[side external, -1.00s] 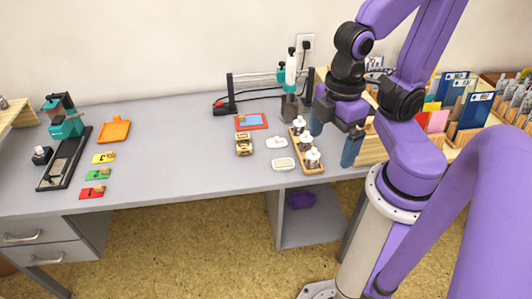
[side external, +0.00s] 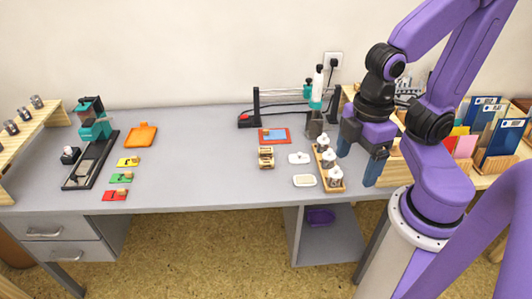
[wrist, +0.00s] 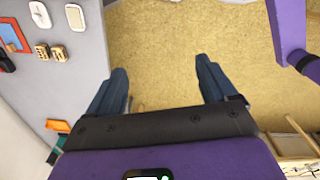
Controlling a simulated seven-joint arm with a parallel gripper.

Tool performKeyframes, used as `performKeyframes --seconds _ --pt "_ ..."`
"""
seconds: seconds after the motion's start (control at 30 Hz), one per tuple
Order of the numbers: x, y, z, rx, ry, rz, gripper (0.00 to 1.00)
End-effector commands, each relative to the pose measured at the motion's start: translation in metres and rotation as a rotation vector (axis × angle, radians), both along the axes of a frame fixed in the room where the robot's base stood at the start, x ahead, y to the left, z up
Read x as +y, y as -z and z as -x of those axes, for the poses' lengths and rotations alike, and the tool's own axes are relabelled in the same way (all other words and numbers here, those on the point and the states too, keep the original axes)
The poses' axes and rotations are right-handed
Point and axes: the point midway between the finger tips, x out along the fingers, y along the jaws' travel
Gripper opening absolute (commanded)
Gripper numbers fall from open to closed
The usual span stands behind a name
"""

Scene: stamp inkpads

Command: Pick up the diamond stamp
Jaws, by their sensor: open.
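A narrow wooden rack (side external: 341,187) on the right part of the desk holds several white-topped stamps, with the front one (side external: 335,177) nearest the desk edge. Their stamp faces are hidden, so I cannot tell which is the diamond stamp. My gripper (side external: 361,153) is open, with nothing between its fingers, to the right of the rack and apart from it. In the wrist view my open fingers (wrist: 160,84) are over the tan floor, with the desk to the left. The rack does not clearly show there.
Left of the rack are two white pads (side external: 305,181), small wooden blocks (side external: 266,163) and a red-framed blue pad (side external: 273,135). A black frame (side external: 284,106) stands behind. Folders in wooden holders (side external: 497,160) are at right. The middle of the desk (side external: 200,160) is clear.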

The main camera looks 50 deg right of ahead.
Motion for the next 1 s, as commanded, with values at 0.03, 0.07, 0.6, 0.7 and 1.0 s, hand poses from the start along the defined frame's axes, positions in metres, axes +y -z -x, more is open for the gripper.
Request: performKeyframes --seconds 0.03,0.07,0.6,0.7,1.0 --pt "0.0 0.0 0.0 0.0 0.0 0.0 0.85" --pt "0.0 0.0 0.0 0.0 0.0 0.0 0.85" --pt "0.028 0.003 -0.124 0.012 0.543 0.008 0.85" --pt "0.026 0.008 -0.159 0.013 0.685 0.009 0.85" --pt "-0.009 0.031 -0.262 0.021 1.112 0.01 0.85"
